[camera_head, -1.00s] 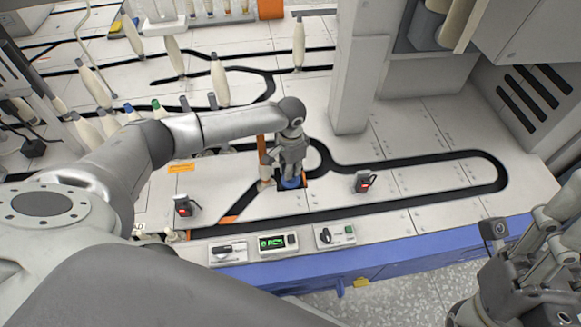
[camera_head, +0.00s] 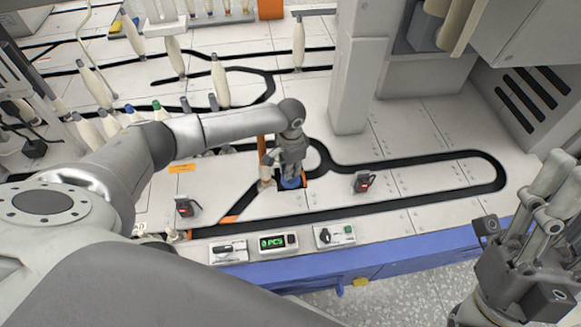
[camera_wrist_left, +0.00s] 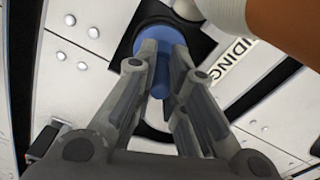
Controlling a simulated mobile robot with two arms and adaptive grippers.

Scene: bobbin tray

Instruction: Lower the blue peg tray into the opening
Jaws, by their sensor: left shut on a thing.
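The blue peg tray (camera_head: 291,183) is at the black-edged opening in the pale deck, below my left gripper (camera_head: 291,173). In the left wrist view the blue tray (camera_wrist_left: 154,33) shows behind and between the fingertips of the left gripper (camera_wrist_left: 165,52), which is shut on it. A dark area of the opening (camera_wrist_left: 203,46) shows beside the tray. The fingers cover part of the tray, and I cannot tell how deep it sits. My right gripper (camera_head: 535,240) is at the lower right, away from the deck; its finger gap is unclear.
An orange post with a pale bobbin (camera_head: 265,178) stands close left of the left gripper. Small black devices stand left (camera_head: 187,207) and right (camera_head: 362,182) of the opening. A grey column (camera_head: 352,75) rises behind. A control strip with a green display (camera_head: 272,242) lies in front.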

